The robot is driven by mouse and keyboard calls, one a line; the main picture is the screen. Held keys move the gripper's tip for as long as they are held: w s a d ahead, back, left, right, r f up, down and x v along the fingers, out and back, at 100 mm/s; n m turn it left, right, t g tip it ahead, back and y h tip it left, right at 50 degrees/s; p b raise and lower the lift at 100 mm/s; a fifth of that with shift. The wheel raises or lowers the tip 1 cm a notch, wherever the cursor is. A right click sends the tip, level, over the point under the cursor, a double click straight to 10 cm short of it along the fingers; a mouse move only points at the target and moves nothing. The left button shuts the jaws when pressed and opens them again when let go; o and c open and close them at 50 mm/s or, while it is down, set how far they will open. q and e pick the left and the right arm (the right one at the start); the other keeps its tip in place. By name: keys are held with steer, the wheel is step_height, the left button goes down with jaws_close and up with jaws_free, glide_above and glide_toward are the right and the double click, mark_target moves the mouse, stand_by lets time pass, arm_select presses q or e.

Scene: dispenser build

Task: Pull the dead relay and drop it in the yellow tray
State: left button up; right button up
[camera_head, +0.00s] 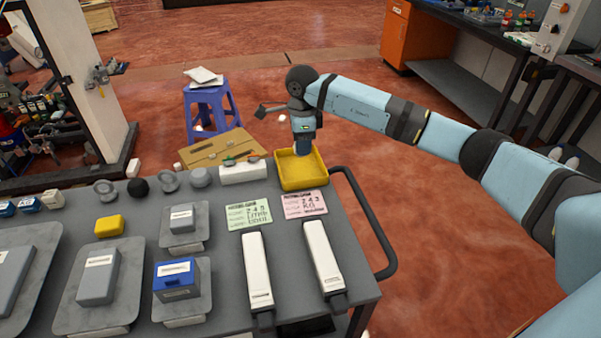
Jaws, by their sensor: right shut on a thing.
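The yellow tray (290,183) sits at the back right of the grey cart top. My right gripper (304,138) points down above the tray's back right part. It is shut on a small blue-grey piece, the relay (304,146), which hangs at the tray's back edge. The fingers and the piece are small here, so its full shape and its gap to the tray floor cannot be told. My left gripper is not in view.
Blue (176,280) and grey (99,277) modules stand on plates at left. A yellow block (109,225), two white bars (257,272) and green (249,214) and pink (305,205) cards lie nearby. A white holder (243,172) stands left of the tray; a dark handle (372,225) is at right.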

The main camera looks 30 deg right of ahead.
steer(key=shift+f, duration=0.55)
steer(key=o, duration=1.2)
steer(key=shift+r, duration=0.15)
step_height(320, 180, up, 14)
steer(key=shift+f, duration=0.2)
